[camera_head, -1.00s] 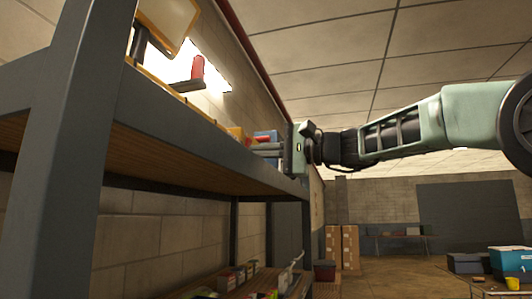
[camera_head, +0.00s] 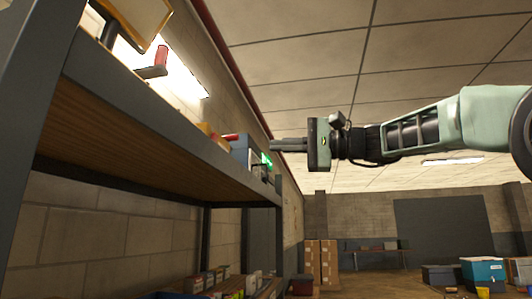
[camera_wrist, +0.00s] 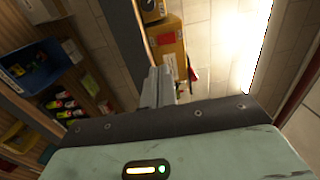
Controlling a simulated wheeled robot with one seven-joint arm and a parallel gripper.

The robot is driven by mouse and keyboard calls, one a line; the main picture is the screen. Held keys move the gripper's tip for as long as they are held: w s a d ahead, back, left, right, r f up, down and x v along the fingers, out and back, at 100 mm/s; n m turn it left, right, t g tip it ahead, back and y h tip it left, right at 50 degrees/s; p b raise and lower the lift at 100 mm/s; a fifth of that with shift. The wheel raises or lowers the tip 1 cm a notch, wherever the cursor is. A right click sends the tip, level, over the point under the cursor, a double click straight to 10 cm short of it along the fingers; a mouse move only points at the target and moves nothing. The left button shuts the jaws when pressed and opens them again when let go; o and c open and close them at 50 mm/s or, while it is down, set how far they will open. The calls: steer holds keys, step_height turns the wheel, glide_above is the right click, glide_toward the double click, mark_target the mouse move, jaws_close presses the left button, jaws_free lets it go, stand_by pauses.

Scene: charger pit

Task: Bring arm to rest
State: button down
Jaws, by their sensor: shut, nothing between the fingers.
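My gripper (camera_head: 272,146) is at the end of my pale green arm, which reaches in from the right in the head view. Its fingers are together, point left and hold nothing. They are level with the top of the metal shelf (camera_head: 160,115) and close to its far end; I cannot tell the exact gap. In the wrist view the shut fingers (camera_wrist: 158,82) point toward the shelf's dark edge beam, with a yellow-brown box (camera_wrist: 168,48) beyond them.
The shelf top holds a blue-grey box (camera_head: 241,149) and a red-handled item (camera_head: 157,63). Lower down, the wrist view shows a blue bin (camera_wrist: 33,70). Cardboard boxes (camera_head: 321,262) stand at the back wall. The space right of the shelf looks open.

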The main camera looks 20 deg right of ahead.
steer(key=shift+s+d, duration=0.25)
steer(key=shift+d, duration=0.05)
stand_by(0.4)
